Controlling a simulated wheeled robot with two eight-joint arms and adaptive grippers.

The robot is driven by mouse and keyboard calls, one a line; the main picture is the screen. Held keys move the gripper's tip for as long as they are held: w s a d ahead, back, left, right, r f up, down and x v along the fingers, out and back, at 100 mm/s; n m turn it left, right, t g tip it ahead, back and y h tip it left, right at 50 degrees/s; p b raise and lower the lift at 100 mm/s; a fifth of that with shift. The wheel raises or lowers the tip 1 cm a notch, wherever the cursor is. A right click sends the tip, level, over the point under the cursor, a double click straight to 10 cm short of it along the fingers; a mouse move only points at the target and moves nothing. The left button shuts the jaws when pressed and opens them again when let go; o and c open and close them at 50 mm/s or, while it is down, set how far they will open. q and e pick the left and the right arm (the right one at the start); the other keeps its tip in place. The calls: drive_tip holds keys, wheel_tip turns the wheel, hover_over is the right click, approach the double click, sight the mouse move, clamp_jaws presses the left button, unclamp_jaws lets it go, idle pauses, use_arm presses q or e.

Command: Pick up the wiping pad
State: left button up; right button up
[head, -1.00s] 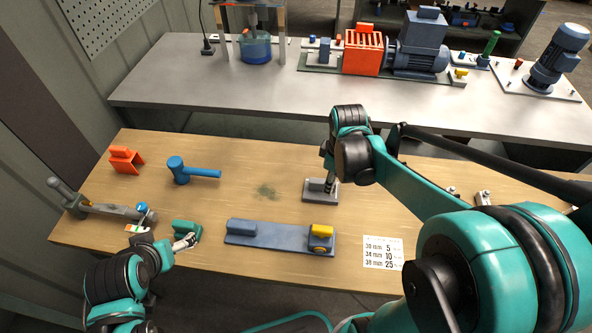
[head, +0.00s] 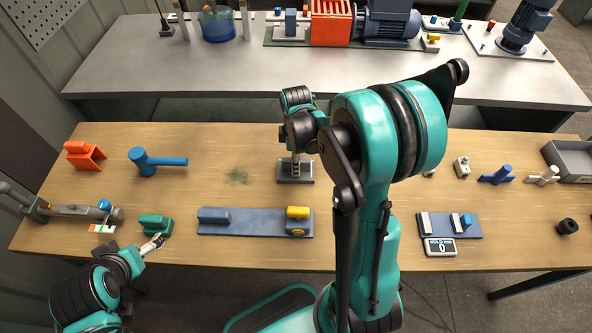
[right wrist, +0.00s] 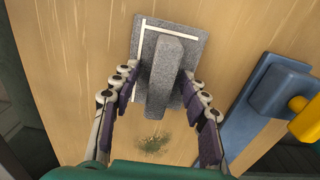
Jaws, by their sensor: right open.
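A grey block with a raised grey bar, which I take to be the wiping pad (right wrist: 160,85), lies on the wooden table; in the head view its base shows at the middle of the table (head: 304,179). White lines run along two of its edges in the right wrist view. My right gripper (right wrist: 168,112) is open, with its fingers on either side of the bar and gaps to it. In the head view the right gripper (head: 295,168) is over the block, partly hidden by my arm. My left gripper (head: 153,243) is beside a green block (head: 155,224); its jaw opening is unclear.
A dark stain (head: 238,176) lies left of the pad. A blue-grey plate with a yellow knob (head: 255,222) lies in front. A blue hammer-shaped tool (head: 158,161) and an orange bracket (head: 85,155) are at left. A grey tray (head: 570,158) is at far right.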

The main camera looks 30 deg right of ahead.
clamp_jaws()
drive_tip(key=shift+r, duration=0.1)
drive_tip(key=shift+r+p, duration=0.3)
drive_tip(key=shift+r, duration=0.15)
drive_tip(key=r, duration=0.1)
drive_tip(key=r+p, duration=0.2)
drive_tip(key=r, duration=0.1)
drive_tip(key=shift+s+d, duration=0.1)
drive_tip(key=shift+s, duration=0.15)
drive_tip(key=s+d+r+p, duration=0.3)
drive_tip(key=s+r, duration=0.3)
drive_tip(key=s, duration=0.4)
drive_tip(key=shift+s+d, duration=0.3)
drive_tip(key=shift+s, duration=0.05)
